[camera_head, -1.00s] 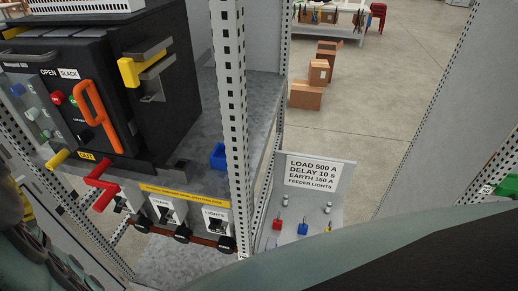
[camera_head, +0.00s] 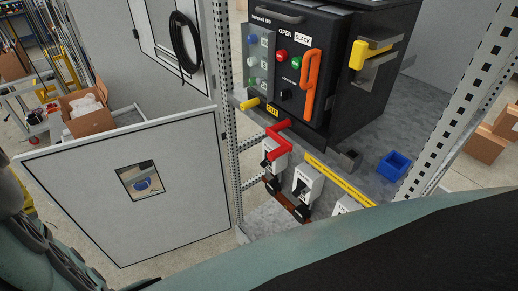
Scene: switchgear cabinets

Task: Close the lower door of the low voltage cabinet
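The lower door (camera_head: 100,215) of the low voltage cabinet is a pale grey panel with a dark edge and a small square window (camera_head: 140,180). It stands open, swung out to the left of the cabinet frame (camera_head: 223,60). The cabinet's inside is exposed, with a black breaker unit (camera_head: 290,60) with an orange handle, a red crank and several white switches below it. My arm's links cross the bottom and left edge of the view. My gripper's fingers do not show.
An upper door (camera_head: 150,40) with a black cable coil (camera_head: 185,42) also stands open above. A trolley with a cardboard box (camera_head: 88,108) stands behind the lower door at left. A blue bin (camera_head: 393,165) sits on the cabinet shelf. Boxes (camera_head: 485,143) stand on the floor at right.

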